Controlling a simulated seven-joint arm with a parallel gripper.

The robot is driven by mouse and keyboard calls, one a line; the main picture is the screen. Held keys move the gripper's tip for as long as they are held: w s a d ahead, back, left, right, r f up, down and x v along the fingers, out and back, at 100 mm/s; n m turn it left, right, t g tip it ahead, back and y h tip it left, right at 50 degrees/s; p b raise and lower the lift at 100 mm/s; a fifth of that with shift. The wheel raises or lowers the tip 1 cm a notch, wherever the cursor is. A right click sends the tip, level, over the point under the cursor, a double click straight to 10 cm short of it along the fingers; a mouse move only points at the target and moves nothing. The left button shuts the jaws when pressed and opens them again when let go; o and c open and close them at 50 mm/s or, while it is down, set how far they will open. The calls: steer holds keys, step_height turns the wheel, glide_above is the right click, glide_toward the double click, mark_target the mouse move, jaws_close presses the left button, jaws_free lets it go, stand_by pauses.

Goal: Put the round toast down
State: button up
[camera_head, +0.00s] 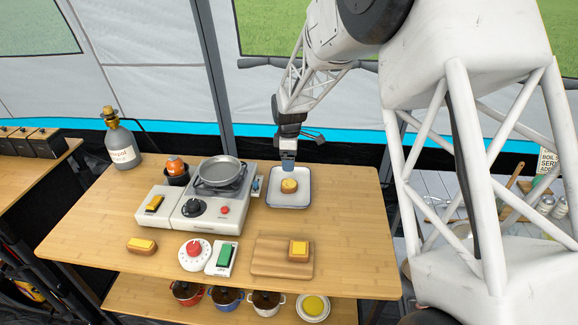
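The round toast (289,186), golden with a paler side, shows in the head view over the white rectangular tray (303,200) with a dark blue rim. I cannot tell whether it rests on the tray or hangs just above it. My gripper (288,166) points down over the tray's far edge, right behind the toast in the picture. Its fingertips are small and partly hidden, so whether they touch or hold the toast is unclear.
A camping stove with a grey pan (220,173) stands left of the tray. A cutting board (264,259) with square toast (299,250) lies in front. A red-knobbed timer (194,252), a green-topped device (224,256) and another toast (142,245) sit front left. The table's right side is clear.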

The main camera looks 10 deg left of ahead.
steer(key=shift+r, duration=0.4)
stand_by(0.5)
steer(key=s+d+r+m+t, duration=0.1)
steer(key=s+d+r+m, duration=0.7)
steer(key=s+d+r, duration=1)
steer(key=s+d+m, duration=0.3)
steer(key=s, duration=0.6)
steer(key=s+d+m+t, duration=0.1)
steer(key=s+d+m, duration=0.2)
steer(key=s, duration=0.7)
steer(key=s+d+m, duration=0.3)
steer(key=s+m, duration=0.1)
steer(key=s, duration=0.6)
steer(key=shift+r+m+t, duration=0.25)
steer(key=shift+m+t, duration=0.05)
